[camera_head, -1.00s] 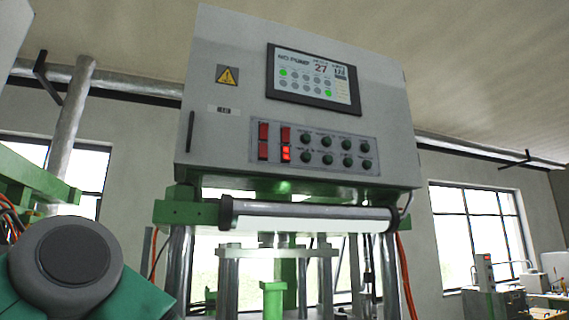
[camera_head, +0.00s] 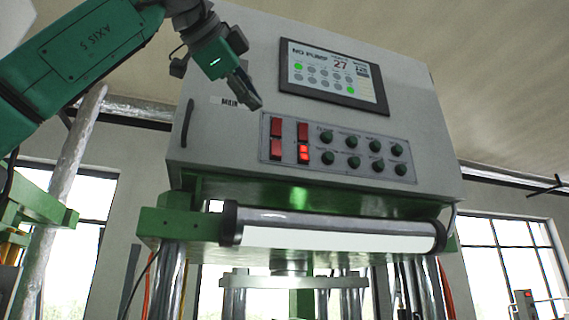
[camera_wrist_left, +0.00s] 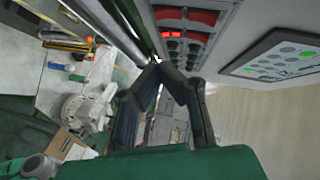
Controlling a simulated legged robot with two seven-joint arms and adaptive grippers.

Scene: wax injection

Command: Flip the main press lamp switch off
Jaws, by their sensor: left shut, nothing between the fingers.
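The grey press control box (camera_head: 220,140) carries a switch panel with red rocker switches in two columns at its left end. The lower right rocker (camera_head: 304,153) glows red; the other red rockers (camera_head: 276,127) look dark. The wrist view also shows the lit rocker (camera_wrist_left: 172,35) at the top. Which one is the main lamp switch is not legible. A white tube lamp (camera_head: 340,239) runs below the box. My left gripper (camera_head: 257,104) is shut and empty, just above and left of the rockers, apart from them. Its fingertips (camera_wrist_left: 160,68) meet in the wrist view. My right gripper is not in view.
Several round dark green buttons (camera_head: 352,142) sit right of the rockers. A display screen (camera_head: 333,77) is above them. Green press beams (camera_head: 168,222) and metal columns stand below. The wrist view shows a cluttered bench (camera_wrist_left: 60,75) at left.

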